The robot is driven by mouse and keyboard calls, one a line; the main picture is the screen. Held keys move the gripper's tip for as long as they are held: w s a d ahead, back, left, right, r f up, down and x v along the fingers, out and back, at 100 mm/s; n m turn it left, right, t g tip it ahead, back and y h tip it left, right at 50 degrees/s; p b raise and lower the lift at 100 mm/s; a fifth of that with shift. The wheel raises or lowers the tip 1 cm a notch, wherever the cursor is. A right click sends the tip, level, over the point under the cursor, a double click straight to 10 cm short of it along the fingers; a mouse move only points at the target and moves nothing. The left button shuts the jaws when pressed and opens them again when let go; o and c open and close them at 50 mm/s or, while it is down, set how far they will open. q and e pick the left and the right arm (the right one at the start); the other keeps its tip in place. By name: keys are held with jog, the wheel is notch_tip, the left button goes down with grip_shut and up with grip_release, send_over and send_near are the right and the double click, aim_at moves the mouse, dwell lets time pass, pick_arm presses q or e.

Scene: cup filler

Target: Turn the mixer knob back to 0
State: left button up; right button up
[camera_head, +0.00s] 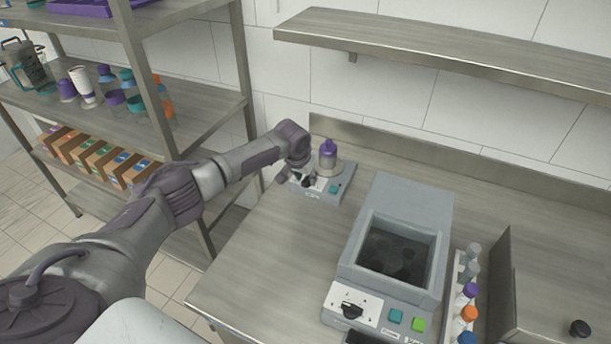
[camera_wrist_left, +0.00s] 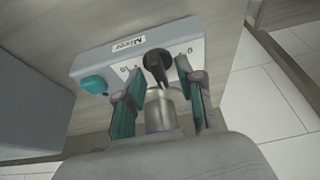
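The mixer (camera_head: 330,189) is a small grey box on the back left of the counter, with a purple-capped bottle (camera_head: 327,154) on top. In the left wrist view its front panel (camera_wrist_left: 104,56) reads "Mixer", with a teal button (camera_wrist_left: 95,84). The black mixer knob (camera_wrist_left: 156,64) sits between a "10" mark on the left and a "0" mark on the right; its bar is near upright in that picture. My left gripper (camera_wrist_left: 160,73) is open, its fingertips on either side of the knob, with gaps visible. It also shows at the mixer in the head view (camera_head: 304,174). My right gripper is not in view.
A larger grey machine (camera_head: 410,205) with a deep basin, a knob and two buttons stands right of the mixer. A rack of small bottles (camera_head: 463,314) is beside it. A shelf (camera_head: 450,52) hangs above the counter; a shelving unit (camera_head: 200,107) stands left.

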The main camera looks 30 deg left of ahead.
pick_arm(q)
jog(key=c, duration=0.6)
grip_shut()
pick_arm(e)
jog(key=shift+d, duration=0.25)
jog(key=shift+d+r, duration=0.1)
